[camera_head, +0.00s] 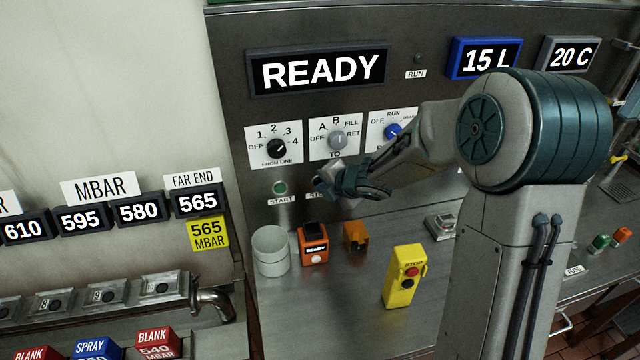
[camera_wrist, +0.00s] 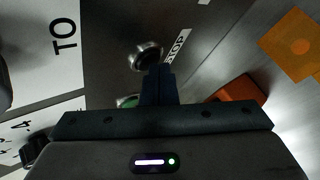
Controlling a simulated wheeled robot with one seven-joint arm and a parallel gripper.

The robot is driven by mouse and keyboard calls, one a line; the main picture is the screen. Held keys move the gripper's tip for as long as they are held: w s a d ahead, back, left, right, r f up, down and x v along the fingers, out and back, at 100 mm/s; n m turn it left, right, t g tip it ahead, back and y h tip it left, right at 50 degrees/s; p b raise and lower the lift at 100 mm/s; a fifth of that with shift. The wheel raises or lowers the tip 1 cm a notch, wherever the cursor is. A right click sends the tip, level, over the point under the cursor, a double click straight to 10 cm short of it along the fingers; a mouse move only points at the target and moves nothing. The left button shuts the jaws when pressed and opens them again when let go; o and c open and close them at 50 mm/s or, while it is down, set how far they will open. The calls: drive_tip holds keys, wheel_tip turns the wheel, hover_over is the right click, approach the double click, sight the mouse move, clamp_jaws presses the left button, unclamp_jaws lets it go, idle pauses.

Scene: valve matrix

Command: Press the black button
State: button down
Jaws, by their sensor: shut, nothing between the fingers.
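The black button (camera_wrist: 146,57) in a silver ring shows in the wrist view beside a label reading "TOP", its first letter cut off or covered. My gripper (camera_wrist: 157,72) is shut with nothing between the fingers, and its tips reach the lower right edge of the button in that view. I cannot tell whether they touch it. In the head view my gripper (camera_head: 328,182) is at the steel panel, right of the green START button (camera_head: 280,187). The black button is hidden or unclear there behind my gripper.
The panel display (camera_head: 318,70) reads READY. Three dials, including the middle one (camera_head: 337,140), sit above my gripper. Below it on the bench stand a white cup (camera_head: 271,252), an orange device (camera_head: 313,245), an orange-brown block (camera_head: 356,237) and a yellow stop box (camera_head: 404,277).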

drive_tip(key=shift+s+d, duration=0.2)
drive_tip(key=shift+s, duration=0.4)
drive_tip(key=shift+s, duration=0.1)
drive_tip(key=s, duration=0.2)
drive_tip(key=s+d+b, duration=0.1)
drive_tip(key=s, duration=0.1)
drive_tip(key=shift+s+d, duration=0.15)
drive_tip(key=shift+s, duration=0.15)
drive_tip(key=shift+d, duration=0.1)
idle(1.0)
